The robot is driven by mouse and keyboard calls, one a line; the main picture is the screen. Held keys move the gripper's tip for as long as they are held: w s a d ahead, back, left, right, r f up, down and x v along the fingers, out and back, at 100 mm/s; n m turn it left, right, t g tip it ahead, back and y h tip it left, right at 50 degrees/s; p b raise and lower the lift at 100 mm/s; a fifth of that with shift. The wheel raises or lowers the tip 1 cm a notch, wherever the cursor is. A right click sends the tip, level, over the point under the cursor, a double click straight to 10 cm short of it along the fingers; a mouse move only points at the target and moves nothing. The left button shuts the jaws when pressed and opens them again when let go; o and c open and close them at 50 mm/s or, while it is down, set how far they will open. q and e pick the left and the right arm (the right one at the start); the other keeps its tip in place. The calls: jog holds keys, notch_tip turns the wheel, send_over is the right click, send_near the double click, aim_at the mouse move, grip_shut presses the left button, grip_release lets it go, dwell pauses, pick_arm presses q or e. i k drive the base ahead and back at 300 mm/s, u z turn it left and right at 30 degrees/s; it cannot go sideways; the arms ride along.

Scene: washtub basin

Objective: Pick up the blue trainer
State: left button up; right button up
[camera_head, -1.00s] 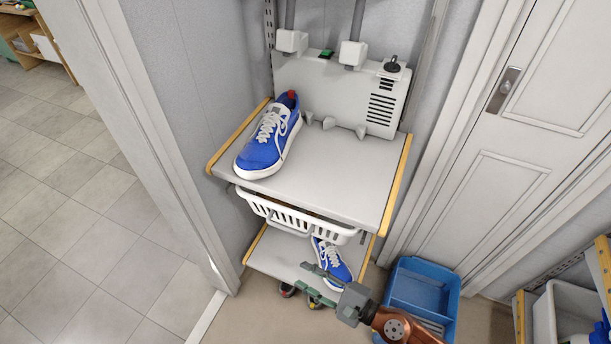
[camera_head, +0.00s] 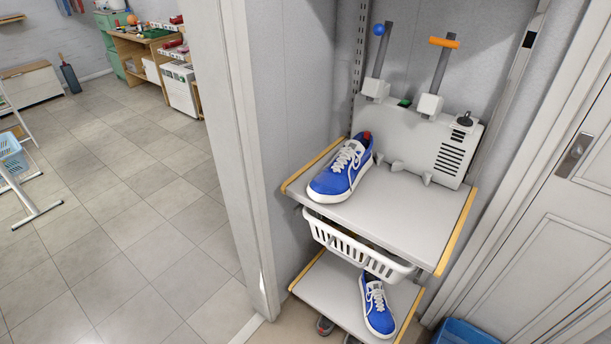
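One blue trainer (camera_head: 343,168) with white laces and a white sole sits upright on the upper grey shelf (camera_head: 400,213), toward its left side, beside a white wall unit. A second blue trainer (camera_head: 377,306) rests on the lower shelf (camera_head: 332,287), below a white basket. Both trainers are clear of any gripper. Neither my left nor my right gripper shows in the head view now.
The white basket (camera_head: 352,248) hangs under the upper shelf. The wall unit (camera_head: 425,140) stands at that shelf's back. A white door frame (camera_head: 240,150) borders the left, and a blue bin (camera_head: 466,333) the lower right. Open tiled floor (camera_head: 140,220) lies left.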

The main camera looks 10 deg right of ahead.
aim_at(336, 183)
jog(key=u, duration=0.95)
jog(key=i, duration=2.1)
jog(key=z, duration=2.45)
